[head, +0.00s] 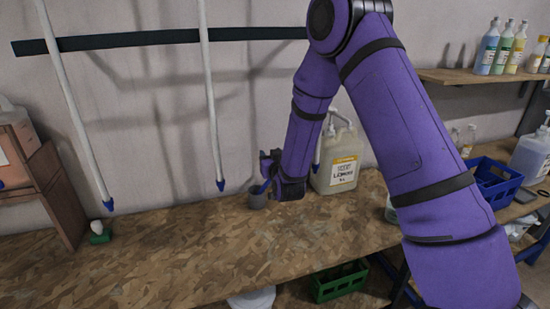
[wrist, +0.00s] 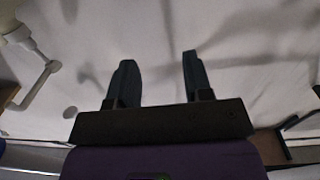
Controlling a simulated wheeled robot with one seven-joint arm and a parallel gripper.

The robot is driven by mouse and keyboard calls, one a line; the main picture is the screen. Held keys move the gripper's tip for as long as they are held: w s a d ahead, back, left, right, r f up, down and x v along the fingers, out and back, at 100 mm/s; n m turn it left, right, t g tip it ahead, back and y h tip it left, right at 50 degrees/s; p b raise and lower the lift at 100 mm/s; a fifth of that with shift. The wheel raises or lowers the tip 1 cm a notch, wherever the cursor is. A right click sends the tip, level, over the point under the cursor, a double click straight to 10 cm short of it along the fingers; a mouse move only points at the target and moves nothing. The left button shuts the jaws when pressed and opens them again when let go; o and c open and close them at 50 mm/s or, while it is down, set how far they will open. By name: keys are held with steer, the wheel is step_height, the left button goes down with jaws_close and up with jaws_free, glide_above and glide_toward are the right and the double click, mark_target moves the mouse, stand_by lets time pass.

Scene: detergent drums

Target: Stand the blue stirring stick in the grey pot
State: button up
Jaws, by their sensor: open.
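A small grey pot (head: 256,201) stands on the wood-chip worktop near the wall, partly hidden by my gripper. A short blue piece (head: 262,187), which looks like the blue stirring stick, shows tilted at the pot's mouth; its lower part is hidden. I cannot tell whether it rests inside the pot. My gripper (head: 265,170) is just above and to the right of the pot. In the wrist view my gripper (wrist: 157,62) has its two dark fingers apart, with only pale wall between them. Neither pot nor stick is recognisable in that view.
A pump jug (head: 341,165) stands close to the right of my gripper. White hanging tubes (head: 211,100) with blue tips come down near the worktop. A blue crate (head: 490,183) is at the right. The worktop's (head: 170,262) front left is largely clear.

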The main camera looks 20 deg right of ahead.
steer(key=shift+s, duration=0.1)
steer(key=s+d+r+g+y, duration=0.1)
steer(key=s+r+g, duration=0.2)
steer(key=s+r, duration=0.5)
steer(key=s+d+r+g, duration=0.1)
steer(key=s+r+g, duration=0.2)
steer(key=s+r, duration=0.5)
steer(key=s+d+r+g, duration=0.1)
steer(key=s+r+g, duration=0.1)
steer(key=s, duration=0.7)
steer(key=s+d+r+g, duration=0.1)
steer(key=s+r+g, duration=0.1)
steer(key=s, duration=0.7)
steer(key=s+d+r+g, duration=0.2)
steer(key=s, duration=0.8)
steer(key=shift+r+g, duration=0.3)
steer(key=shift+g, duration=0.1)
steer(key=shift+w, duration=0.1)
